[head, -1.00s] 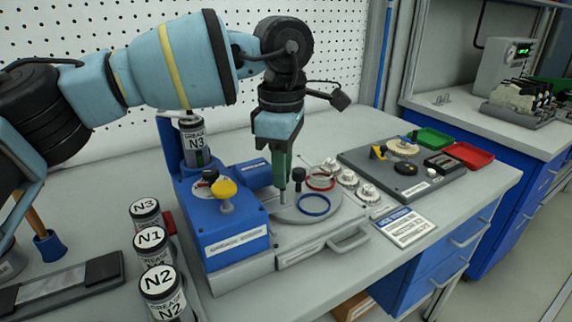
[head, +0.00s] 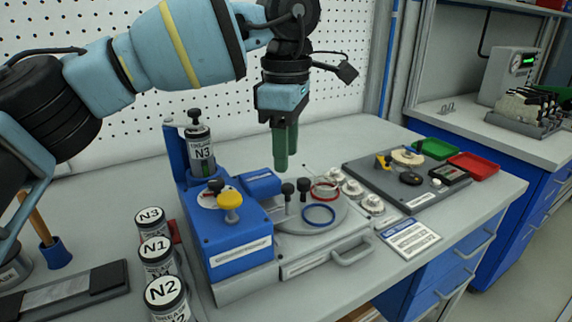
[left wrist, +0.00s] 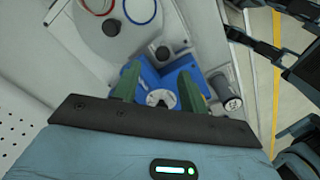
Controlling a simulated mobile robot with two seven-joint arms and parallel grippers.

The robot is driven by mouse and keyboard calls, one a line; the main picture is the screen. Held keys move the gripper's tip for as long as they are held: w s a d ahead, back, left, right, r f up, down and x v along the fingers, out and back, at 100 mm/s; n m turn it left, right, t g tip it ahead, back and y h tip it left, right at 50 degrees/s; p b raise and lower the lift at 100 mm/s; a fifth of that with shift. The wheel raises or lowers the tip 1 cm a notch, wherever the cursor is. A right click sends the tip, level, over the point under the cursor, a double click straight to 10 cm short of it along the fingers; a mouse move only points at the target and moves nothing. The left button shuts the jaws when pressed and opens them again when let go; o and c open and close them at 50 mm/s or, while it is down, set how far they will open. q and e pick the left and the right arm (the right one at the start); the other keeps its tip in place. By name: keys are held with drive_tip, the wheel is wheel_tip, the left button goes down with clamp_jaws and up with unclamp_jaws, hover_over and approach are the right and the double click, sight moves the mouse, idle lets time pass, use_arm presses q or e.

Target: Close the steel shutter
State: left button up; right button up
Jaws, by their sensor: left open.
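The blue and grey grease station (head: 235,232) stands on the bench. The plate and knobs also show in the left wrist view (left wrist: 98,38). My left gripper (head: 286,160) hangs fingers down just above and behind the knobs, apart from them, with its green fingers open and empty. In the left wrist view its fingers (left wrist: 160,85) are spread over the blue housing (left wrist: 165,72). My right gripper is not in view.
A blue ring (head: 319,214) and a red ring (head: 325,191) lie on the station. Several cans stand to the left. A grey fixture board (head: 410,180) and green and red trays are right.

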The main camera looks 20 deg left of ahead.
use_arm(q)
wheel_tip(320, 180, up, 2)
drive_tip(key=shift+r, duration=0.1)
idle(0.4)
